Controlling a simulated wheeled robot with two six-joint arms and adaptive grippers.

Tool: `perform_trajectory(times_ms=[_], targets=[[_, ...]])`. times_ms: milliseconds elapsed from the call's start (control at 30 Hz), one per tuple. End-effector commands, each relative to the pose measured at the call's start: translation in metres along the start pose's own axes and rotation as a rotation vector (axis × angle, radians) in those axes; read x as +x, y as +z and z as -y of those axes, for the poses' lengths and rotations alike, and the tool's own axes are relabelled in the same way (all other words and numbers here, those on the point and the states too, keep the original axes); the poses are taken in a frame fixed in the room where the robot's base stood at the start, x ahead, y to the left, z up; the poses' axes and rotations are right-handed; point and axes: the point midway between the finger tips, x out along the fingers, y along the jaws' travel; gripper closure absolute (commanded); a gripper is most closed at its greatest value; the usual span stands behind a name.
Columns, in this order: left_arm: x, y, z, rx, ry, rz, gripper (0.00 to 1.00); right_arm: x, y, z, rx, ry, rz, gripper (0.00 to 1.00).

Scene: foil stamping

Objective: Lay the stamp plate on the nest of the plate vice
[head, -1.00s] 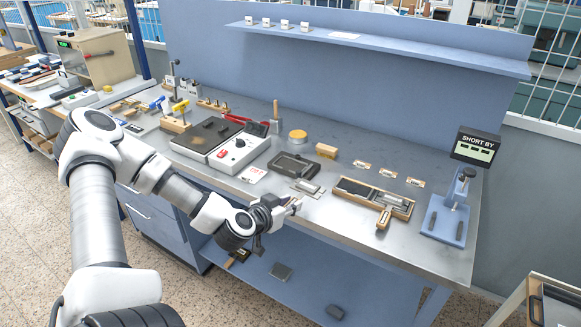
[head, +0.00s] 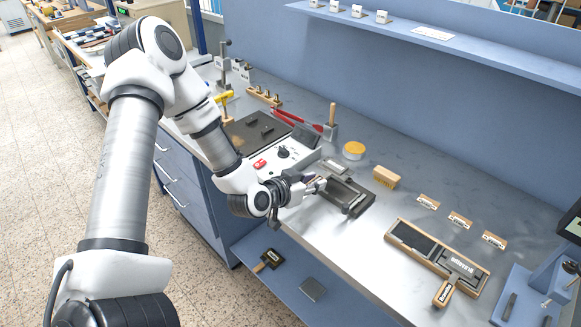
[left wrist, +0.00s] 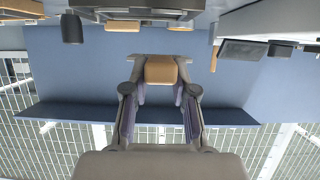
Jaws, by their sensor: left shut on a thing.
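My left gripper (head: 318,184) is at the near left edge of a dark, shallow, frame-like fixture (head: 360,188), which looks like the plate vice. In the left wrist view my left gripper (left wrist: 160,62) is shut on a small brown block-like piece (left wrist: 161,71). I take this to be the stamp plate, but its face does not show. The head view shows the gripper above or beside the fixture; I cannot tell whether the held piece touches it. My arm and gripper partly hide the fixture's left side. My right gripper is not in view.
A wooden tray (head: 392,244) and a blue stand (head: 491,302) lie to the right. The bench's front middle is clear.

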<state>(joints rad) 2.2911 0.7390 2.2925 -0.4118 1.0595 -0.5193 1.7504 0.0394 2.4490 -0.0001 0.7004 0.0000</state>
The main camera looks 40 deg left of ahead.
Motion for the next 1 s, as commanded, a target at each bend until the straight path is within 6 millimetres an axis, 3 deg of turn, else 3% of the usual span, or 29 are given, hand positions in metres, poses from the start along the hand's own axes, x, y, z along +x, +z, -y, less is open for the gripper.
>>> perform_trajectory(times_ms=[67,167,533,1000], targets=[[0.004,0.011,-0.015,0.022,0.044,0.005,1.0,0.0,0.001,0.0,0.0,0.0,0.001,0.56],[0.006,0.018,-0.022,0.026,0.063,0.0,1.0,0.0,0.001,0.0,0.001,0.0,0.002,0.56],[0.005,0.019,-0.021,0.024,0.061,-0.002,1.0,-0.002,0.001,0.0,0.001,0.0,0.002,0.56],[0.019,0.052,-0.02,0.025,0.06,-0.003,1.0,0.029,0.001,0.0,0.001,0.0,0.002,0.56]])
